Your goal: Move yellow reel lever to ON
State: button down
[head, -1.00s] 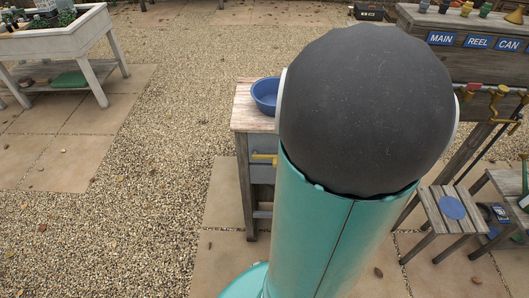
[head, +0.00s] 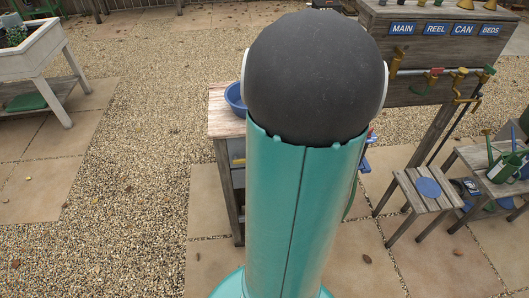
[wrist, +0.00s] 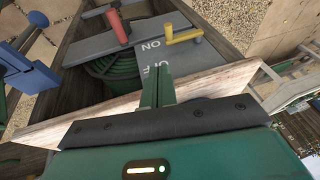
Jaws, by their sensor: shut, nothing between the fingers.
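In the head view my arm hides the gripper and the levers.
A green coiled hose (wrist: 118,66) lies under the plate. A blue part (wrist: 24,70) is at the left. In the head view, a blue basin (head: 235,98) sits on a wooden cabinet, a signboard (head: 425,45) with taps stands right, and a stool (head: 424,190) is below it. Gravel is open at left.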

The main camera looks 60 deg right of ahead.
jog(key=a+x, duration=0.1)
jog(key=x, duration=1.2)
jog(key=shift+w+a, duration=0.3)
jog(key=shift+a, duration=0.1)
